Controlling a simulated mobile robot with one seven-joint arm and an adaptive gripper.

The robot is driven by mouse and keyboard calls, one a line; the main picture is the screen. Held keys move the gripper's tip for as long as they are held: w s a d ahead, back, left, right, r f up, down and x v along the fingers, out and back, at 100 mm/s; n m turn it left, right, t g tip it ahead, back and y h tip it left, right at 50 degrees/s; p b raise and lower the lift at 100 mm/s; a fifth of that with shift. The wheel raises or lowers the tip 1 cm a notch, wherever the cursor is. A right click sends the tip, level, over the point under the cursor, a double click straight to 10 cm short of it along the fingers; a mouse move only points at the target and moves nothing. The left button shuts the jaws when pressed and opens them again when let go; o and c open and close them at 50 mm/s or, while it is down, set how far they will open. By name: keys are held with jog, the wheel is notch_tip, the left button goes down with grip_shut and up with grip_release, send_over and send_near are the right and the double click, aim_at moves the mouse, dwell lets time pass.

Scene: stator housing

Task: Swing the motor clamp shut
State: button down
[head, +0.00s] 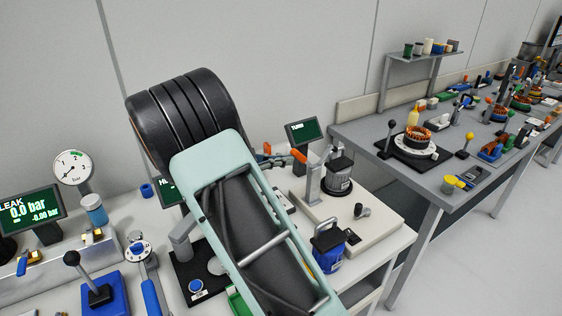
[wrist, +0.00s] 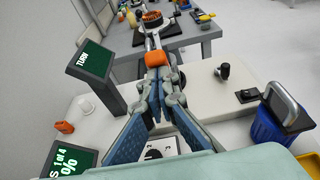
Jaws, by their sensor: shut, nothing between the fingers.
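The motor clamp shows in the head view as an upright grey post (head: 313,186) with an orange handle (head: 299,156) pointing up and left. A dark ribbed motor (head: 338,175) stands beside the post on a cream base. My gripper (head: 277,160) is just left of the orange handle, largely hidden behind my arm. In the wrist view, my gripper (wrist: 156,72) has its fingertips together with nothing held. The orange handle (wrist: 158,57) shows right at the fingertips; I cannot tell whether they touch.
A screen reading TURN (wrist: 95,73) stands left of the gripper. A black knob (wrist: 222,72) and a blue container with a grey handle (wrist: 272,125) are on the right. A second table (head: 400,160) with a copper-wound stator (head: 417,138) stands beyond.

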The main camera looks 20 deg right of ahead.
aim_at(292, 153)
jog(key=shift+y, duration=0.8)
jog(key=d+r+p, duration=0.2)
jog(key=r+p, duration=0.1)
jog(key=shift+w+d+r+p, duration=0.15)
jog(key=shift+d+r+p, duration=0.15)
jog(key=shift+w+d+r+p, duration=0.25)
jog(key=shift+d+r+p, duration=0.15)
jog(key=shift+d, duration=0.2)
jog(key=shift+w+d+r+p, duration=0.1)
jog(key=shift+d+r+p, duration=0.1)
jog(key=shift+d, duration=0.45)
jog(key=shift+w+d+r+p, duration=0.1)
jog(key=shift+d+r+p, duration=0.1)
jog(key=shift+d, duration=0.4)
jog(key=shift+d+r, duration=0.2)
jog(key=shift+d, duration=0.05)
